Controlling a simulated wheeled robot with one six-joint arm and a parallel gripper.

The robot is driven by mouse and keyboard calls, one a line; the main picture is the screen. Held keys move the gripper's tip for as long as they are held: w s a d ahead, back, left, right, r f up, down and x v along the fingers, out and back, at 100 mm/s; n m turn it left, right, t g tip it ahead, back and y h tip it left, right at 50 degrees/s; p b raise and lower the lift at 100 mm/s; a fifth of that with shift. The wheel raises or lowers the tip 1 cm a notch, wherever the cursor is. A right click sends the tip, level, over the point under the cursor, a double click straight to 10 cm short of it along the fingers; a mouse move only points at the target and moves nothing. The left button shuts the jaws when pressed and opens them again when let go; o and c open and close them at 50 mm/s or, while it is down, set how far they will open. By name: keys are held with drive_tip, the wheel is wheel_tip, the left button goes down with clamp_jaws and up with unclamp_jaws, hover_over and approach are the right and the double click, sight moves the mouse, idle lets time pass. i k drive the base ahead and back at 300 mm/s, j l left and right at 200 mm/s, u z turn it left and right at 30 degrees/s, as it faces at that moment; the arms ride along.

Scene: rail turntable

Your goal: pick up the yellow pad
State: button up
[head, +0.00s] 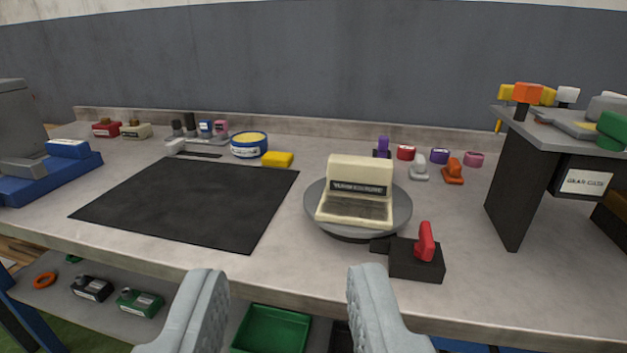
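A small yellow pad (277,159) lies on the grey workbench, just behind the back right corner of a black mat (190,200). It sits to the right of and in front of a round blue-and-white tin (249,145) with a yellow top. My gripper (288,305) is open and empty at the bottom of the view, in front of the bench edge. Its two grey fingers are wide apart, and the pad is well beyond them.
A cream device (358,185) stands on a round turntable (396,205), right of the mat. A black block with a red lever (417,262) is near the front edge. A raised stand (517,185) is at the right. The mat is bare. A green bin (271,328) is below.

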sight(282, 159)
drive_tip(key=i+j+z, duration=0.15)
drive_tip(key=i+j, duration=1.05)
drive_tip(key=j, duration=0.1)
